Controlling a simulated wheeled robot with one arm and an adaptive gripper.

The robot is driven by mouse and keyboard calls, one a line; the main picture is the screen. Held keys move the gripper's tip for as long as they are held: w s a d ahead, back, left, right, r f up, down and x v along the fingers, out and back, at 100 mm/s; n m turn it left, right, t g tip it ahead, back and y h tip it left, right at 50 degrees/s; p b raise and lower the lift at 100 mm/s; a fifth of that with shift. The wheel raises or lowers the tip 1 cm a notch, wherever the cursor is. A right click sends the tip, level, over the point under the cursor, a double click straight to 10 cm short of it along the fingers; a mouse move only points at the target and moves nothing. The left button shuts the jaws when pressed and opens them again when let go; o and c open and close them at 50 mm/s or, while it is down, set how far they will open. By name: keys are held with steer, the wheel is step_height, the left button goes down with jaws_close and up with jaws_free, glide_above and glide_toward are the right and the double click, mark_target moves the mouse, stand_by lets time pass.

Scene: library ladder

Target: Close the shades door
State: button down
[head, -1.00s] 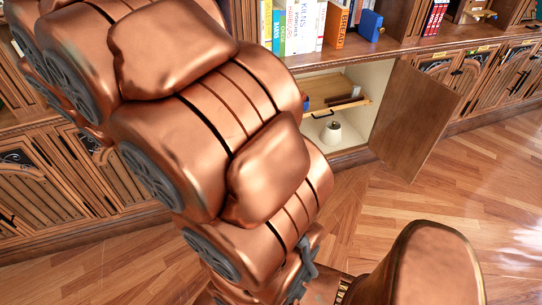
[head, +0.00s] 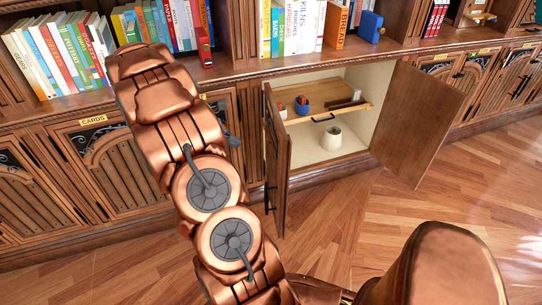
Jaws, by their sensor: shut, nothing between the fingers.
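An open cupboard has two wooden doors swung out. Its left door (head: 279,175) stands nearly edge-on to me, with a dark handle. Its right door (head: 415,122) is wide open to the right. No readable label shows which one is the shades door. My gripper (head: 231,139) is mostly hidden behind my arm; only dark tips show past the arm's right side, left of the left door and apart from it in the picture. It looks shut and empty.
Inside the cupboard are a pull-out wooden tray (head: 350,109), a blue cup (head: 302,105) and a white cup-like thing (head: 331,138). Closed cupboards, one labelled CARDS (head: 98,120), run to the left. Books (head: 290,28) stand above. Wooden floor (head: 340,215) in front is clear.

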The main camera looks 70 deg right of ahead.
steer(key=d, duration=0.1)
glide_toward(279, 156)
steer(key=x, duration=0.5)
steer(key=shift+w+a+f+p, duration=0.2)
steer(key=shift+f+p, duration=0.15)
steer(key=shift+f, duration=0.15)
steer(key=shift+s+d, duration=0.4)
steer(key=shift+s, duration=0.2)
